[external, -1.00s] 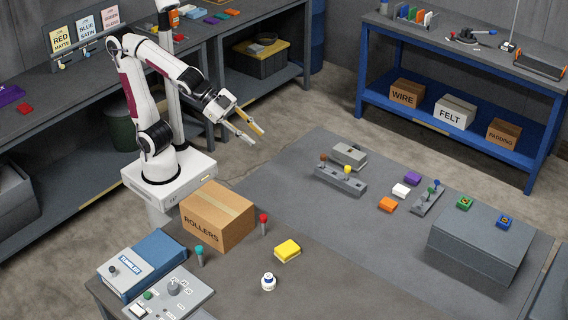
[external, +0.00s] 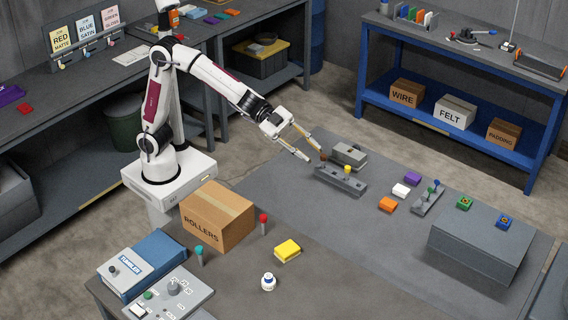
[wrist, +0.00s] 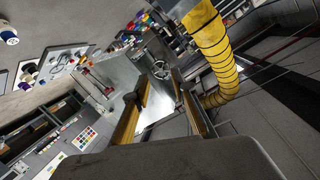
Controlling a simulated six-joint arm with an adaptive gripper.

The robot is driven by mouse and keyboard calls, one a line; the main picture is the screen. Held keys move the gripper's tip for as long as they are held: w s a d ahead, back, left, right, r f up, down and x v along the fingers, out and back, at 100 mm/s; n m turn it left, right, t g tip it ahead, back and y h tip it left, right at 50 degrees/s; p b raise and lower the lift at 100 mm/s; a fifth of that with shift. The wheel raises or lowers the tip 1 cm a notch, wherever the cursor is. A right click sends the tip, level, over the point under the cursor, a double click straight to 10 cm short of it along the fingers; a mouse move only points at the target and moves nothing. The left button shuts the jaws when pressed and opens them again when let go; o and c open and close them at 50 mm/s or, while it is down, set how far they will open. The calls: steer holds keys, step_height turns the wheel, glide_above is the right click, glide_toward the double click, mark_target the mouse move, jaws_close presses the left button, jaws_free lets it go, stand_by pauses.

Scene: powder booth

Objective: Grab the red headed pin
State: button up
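The red headed pin (external: 264,219) stands upright on the grey table in the external view, right of the cardboard ROLLERS box. I cannot pick it out in the wrist view. My gripper (external: 315,156) is open, its two long fingers spread apart, and up and right of the red pin in the picture.
The ROLLERS box (external: 218,216) stands close left of the red pin. A teal headed pin (external: 199,254), a yellow block (external: 287,250) and a white-and-blue knob (external: 268,281) are nearby. A yellow headed pin (external: 347,169) is in the holder block. The middle of the table is clear.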

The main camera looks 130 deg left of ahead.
steer(key=w+d+f+m+h, duration=0.2)
steer(key=w+f+m+h, duration=0.1)
steer(key=w+f+h, duration=0.15)
steer(key=m+g+h, duration=0.6)
steer(key=g+h, duration=0.6)
steer(key=g, duration=0.1)
glide_toward(264, 225)
step_height(264, 225, up, 3)
steer(key=shift+s+f, duration=0.15)
steer(key=shift+f, duration=0.05)
steer(key=shift+w+d, duration=0.2)
steer(key=shift+d, duration=1.15)
steer(key=shift+d, duration=0.1)
